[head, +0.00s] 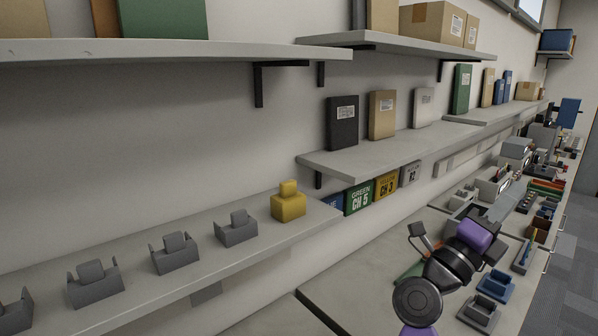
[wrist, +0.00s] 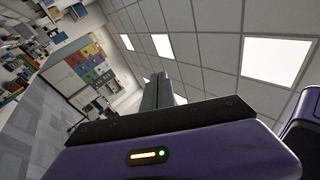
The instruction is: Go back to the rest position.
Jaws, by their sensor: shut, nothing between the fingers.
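My gripper (wrist: 158,90) shows in the wrist view as dark grey fingers close together beyond the purple hand, with nothing seen between them. The fingers point toward the ceiling and the far end of the room. In the head view my arm rises at the lower right, over the worktop. Its purple hand is near the row of items there, and the fingertips are hard to make out. The gripper holds no object.
A yellow block (head: 288,205) sits at the end of the lower left shelf beside several grey cradles (head: 175,253). Blue holders (head: 495,285) stand on the worktop (head: 355,280) right of my arm. Wall shelves (head: 400,147) hold boxes. Carpet floor (head: 570,260) is open at the right.

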